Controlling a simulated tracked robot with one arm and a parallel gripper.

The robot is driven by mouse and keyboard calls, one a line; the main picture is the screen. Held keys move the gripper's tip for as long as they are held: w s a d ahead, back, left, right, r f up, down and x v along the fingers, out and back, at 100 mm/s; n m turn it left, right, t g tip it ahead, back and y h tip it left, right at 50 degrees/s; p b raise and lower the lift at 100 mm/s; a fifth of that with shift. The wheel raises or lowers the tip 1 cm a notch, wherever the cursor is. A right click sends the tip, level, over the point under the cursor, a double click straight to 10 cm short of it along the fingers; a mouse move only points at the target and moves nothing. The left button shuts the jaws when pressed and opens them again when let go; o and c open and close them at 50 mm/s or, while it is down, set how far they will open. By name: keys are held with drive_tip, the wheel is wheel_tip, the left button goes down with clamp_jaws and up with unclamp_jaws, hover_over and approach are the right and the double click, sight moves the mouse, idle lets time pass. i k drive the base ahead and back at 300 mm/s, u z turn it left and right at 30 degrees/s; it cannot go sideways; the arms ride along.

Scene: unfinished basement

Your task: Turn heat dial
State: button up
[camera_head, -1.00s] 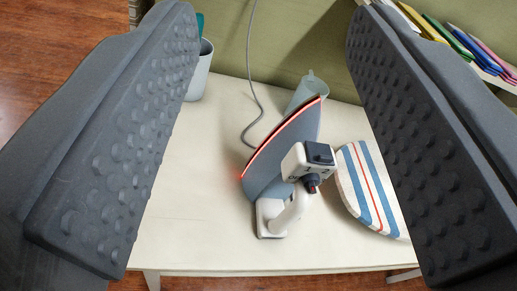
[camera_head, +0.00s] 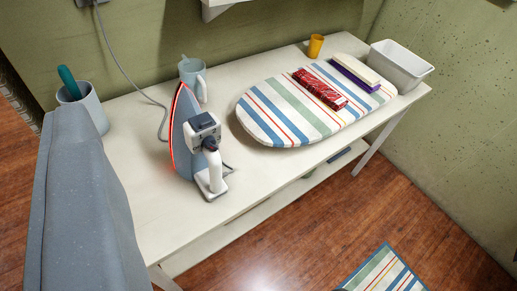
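The iron (camera_head: 214,177) stands on its heel on the white table, with its grey soleplate facing left and the plate's edge glowing red. A small dark knob (camera_head: 210,144), which looks like the heat dial, sits by the white handle, under a dark box-shaped part; its setting is too small to read. One smooth grey finger of my gripper (camera_head: 88,215) shows at the lower left, well apart from the iron. The other finger is out of the picture. Nothing is between the fingers in the middle of the view, so the gripper looks open and empty.
A striped ironing board (camera_head: 268,127) lies right of the iron, with folded cloths (camera_head: 322,88) on it. A white bin (camera_head: 402,62), a yellow cup (camera_head: 315,46), a jug (camera_head: 192,76) and a grey pot (camera_head: 88,104) stand around. A cord runs behind the iron.

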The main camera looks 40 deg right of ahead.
sight(209, 142)
drive_tip(key=z, duration=0.15)
drive_tip(key=k, duration=0.95)
drive_tip(key=u, duration=0.35)
drive_tip(key=i, duration=0.45)
drive_tip(key=z, duration=0.1)
